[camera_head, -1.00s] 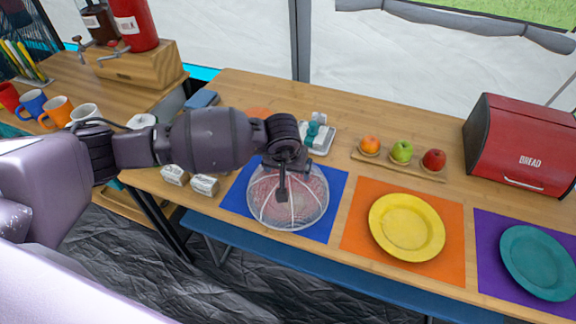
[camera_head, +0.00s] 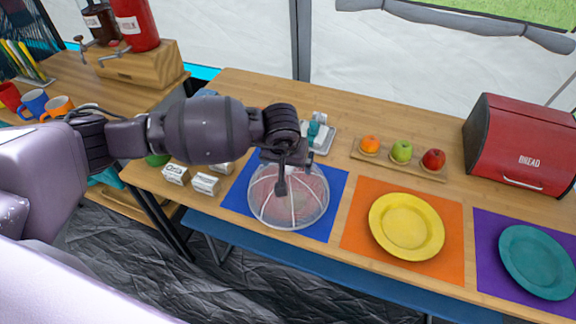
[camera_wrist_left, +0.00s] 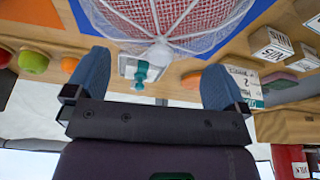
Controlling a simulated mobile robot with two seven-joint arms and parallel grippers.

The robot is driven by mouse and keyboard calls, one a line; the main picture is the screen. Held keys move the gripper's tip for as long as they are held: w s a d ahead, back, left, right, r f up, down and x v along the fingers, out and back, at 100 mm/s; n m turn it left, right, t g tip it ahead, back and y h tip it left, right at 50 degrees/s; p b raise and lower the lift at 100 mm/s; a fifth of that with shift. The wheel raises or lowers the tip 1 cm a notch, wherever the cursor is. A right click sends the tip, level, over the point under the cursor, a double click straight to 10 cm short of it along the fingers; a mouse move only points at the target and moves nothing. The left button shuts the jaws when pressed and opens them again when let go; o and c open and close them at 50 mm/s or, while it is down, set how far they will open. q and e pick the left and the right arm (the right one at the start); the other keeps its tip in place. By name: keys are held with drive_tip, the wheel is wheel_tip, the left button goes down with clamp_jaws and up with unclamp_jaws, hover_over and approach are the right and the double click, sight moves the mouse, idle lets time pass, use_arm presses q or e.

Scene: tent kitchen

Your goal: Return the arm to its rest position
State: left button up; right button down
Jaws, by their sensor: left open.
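My left arm reaches in from the left in the head view. Its gripper (camera_head: 282,178) hangs over a mesh food cover (camera_head: 310,205). The cover is a pale dome with white ribs, standing on the blue placemat (camera_head: 236,197). In the left wrist view the fingers of this gripper (camera_wrist_left: 155,78) are spread wide with nothing between them. The cover's white knob and mesh (camera_wrist_left: 190,20) show beyond the fingertips, and the gripper looks clear of them. The wrist partly hides the cover in the head view. My right gripper is not in view.
A yellow plate (camera_head: 407,225), a teal plate (camera_head: 538,262), a fruit board (camera_head: 398,166) and a red bread box (camera_head: 522,148) stand to the right. Small cartons (camera_head: 206,184) lie left of the blue mat. Mugs (camera_head: 33,102) and dispensers (camera_head: 136,25) are farther left.

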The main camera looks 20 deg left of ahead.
use_arm(q)
drive_tip(key=v, duration=0.7)
drive_tip(key=shift+s+r+p, duration=0.2)
drive_tip(key=shift+r+p, duration=0.15)
